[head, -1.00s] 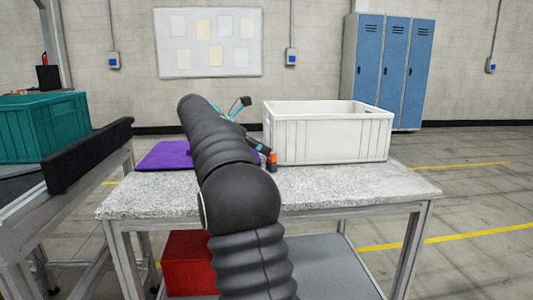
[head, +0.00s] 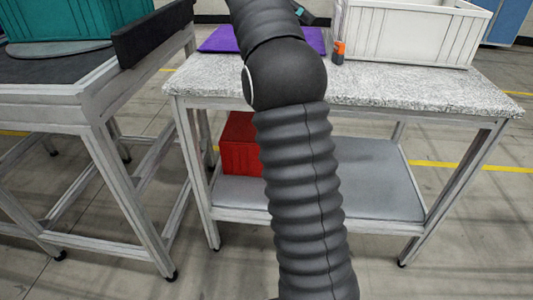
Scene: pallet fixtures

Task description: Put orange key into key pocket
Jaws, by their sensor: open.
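A small orange piece with a dark lower part (head: 338,50) stands on the speckled tabletop by the near left corner of the white crate. It may be the orange key, but it is too small to tell its shape. Part of my gripper (head: 303,13), dark with teal, shows at the top edge, above and left of the orange piece and apart from it in the picture. The rest of my gripper is cut off or behind my arm. Nothing is seen held in the part that shows. I cannot make out a key pocket.
The white crate (head: 415,38) stands on the right of the table (head: 430,90). A purple mat (head: 222,38) lies at its left, partly behind my arm. A red box (head: 238,145) sits on the lower shelf. A teal crate (head: 70,20) stands on the left bench.

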